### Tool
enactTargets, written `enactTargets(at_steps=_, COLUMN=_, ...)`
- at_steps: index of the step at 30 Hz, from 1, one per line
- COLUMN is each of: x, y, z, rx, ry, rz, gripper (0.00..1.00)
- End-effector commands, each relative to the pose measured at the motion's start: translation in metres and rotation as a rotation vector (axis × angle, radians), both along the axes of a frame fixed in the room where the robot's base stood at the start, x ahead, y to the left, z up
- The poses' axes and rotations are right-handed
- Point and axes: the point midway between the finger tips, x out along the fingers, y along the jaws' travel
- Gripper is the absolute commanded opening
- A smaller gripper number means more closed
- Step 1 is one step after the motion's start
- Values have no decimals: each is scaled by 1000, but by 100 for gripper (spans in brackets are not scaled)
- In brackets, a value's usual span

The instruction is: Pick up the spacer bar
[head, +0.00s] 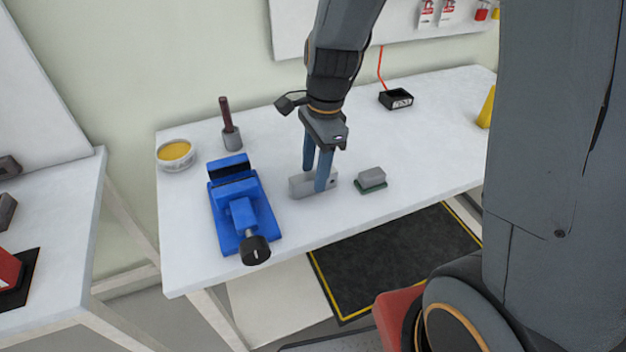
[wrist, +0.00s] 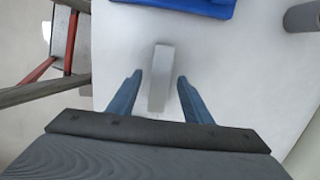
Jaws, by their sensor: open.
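The spacer bar (head: 299,187) is a light grey block lying on the white table, just right of the blue vise. My gripper (head: 315,180) points down over it with blue fingers open, one on the near side and one on the far side. The near finger hides part of the bar in the head view. In the wrist view the bar (wrist: 159,80) lies between the two fingertips (wrist: 160,75), with a visible gap on each side. The fingers are not closed on it.
The blue vise (head: 237,205) stands close left of the bar. A grey block on a green base (head: 371,179) sits close right. A grey holder with a dark handle (head: 231,137), a yellow-filled bowl (head: 176,154) and a black box (head: 396,99) stand farther back.

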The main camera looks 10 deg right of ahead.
Motion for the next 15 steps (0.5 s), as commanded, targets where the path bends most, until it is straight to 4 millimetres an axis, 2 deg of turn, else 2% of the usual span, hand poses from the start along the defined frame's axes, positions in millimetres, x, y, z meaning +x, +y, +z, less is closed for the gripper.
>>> enactTargets(at_steps=3, x=-1, y=2, z=-14, rx=-1, ry=3, rz=0, gripper=45)
enactTargets(at_steps=6, x=-1, y=2, z=-20, rx=-1, ry=1, rz=0, gripper=45)
enactTargets(at_steps=14, x=-1, y=2, z=-21, rx=-1, ry=-1, rz=0, gripper=45)
enactTargets(at_steps=15, x=-1, y=2, z=-21, rx=-1, ry=-1, rz=0, gripper=39)
